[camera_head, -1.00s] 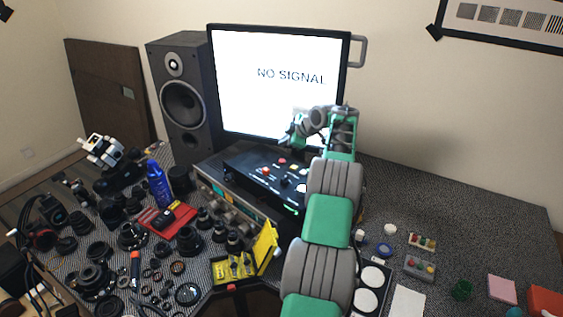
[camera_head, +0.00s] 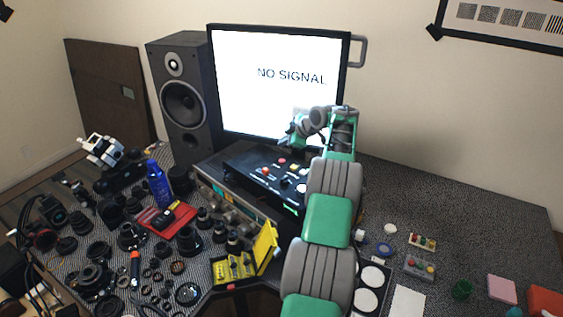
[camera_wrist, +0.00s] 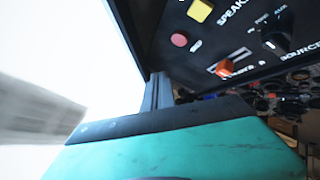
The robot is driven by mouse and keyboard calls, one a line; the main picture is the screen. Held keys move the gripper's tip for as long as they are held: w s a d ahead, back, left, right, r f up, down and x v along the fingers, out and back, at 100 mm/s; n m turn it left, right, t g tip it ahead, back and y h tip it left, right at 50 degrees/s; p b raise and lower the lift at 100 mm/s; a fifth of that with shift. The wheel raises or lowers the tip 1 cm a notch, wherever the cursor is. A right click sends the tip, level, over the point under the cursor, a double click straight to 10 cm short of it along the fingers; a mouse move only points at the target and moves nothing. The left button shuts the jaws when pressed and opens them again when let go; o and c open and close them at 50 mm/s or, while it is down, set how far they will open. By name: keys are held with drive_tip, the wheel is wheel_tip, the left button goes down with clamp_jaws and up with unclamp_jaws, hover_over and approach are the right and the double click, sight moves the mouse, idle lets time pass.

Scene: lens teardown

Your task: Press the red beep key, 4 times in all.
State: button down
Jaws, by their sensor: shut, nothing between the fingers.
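The black control panel (camera_head: 248,168) sits on the equipment box below the monitor. In the wrist view a round red key (camera_wrist: 179,39) is on the panel face with a small label beside it that I cannot read for certain. The red key also shows small in the head view (camera_head: 282,161). My gripper (camera_head: 286,144) is shut and empty, held above the back part of the panel near the red key. Its narrow grey fingers (camera_wrist: 157,90) show in the wrist view below and left of the key, and I cannot tell whether they touch anything.
A yellow square key (camera_wrist: 200,11), an orange-red switch (camera_wrist: 224,68) and a black knob (camera_wrist: 275,40) are close to the red key. The lit monitor (camera_head: 275,85) stands right behind my gripper. A speaker (camera_head: 182,100) and many lens parts fill the left.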

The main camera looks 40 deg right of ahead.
idle(0.7)
drive_tip(key=w+a+r+n, duration=0.1)
drive_tip(key=w+a+r, duration=0.25)
drive_tip(key=a, duration=0.25)
drive_tip(key=w+a+r+n+y, duration=0.1)
drive_tip(key=w+a+r, duration=0.2)
drive_tip(key=w+a, duration=0.3)
drive_tip(key=w+a+r+n, duration=0.1)
drive_tip(key=w+a+r, duration=0.25)
drive_tip(key=a, duration=0.35)
drive_tip(key=m+g+h, duration=0.5)
drive_tip(key=m+h, duration=0.4)
drive_tip(key=m, duration=0.6)
hover_over(281, 162)
wheel_tip(281, 162, down, 6)
drive_tip(key=shift+p, duration=0.35)
drive_tip(key=shift+d+f, duration=0.1)
drive_tip(key=shift+d, duration=0.05)
drive_tip(key=shift+f+b, duration=2.6)
drive_tip(key=shift+f, duration=1.8)
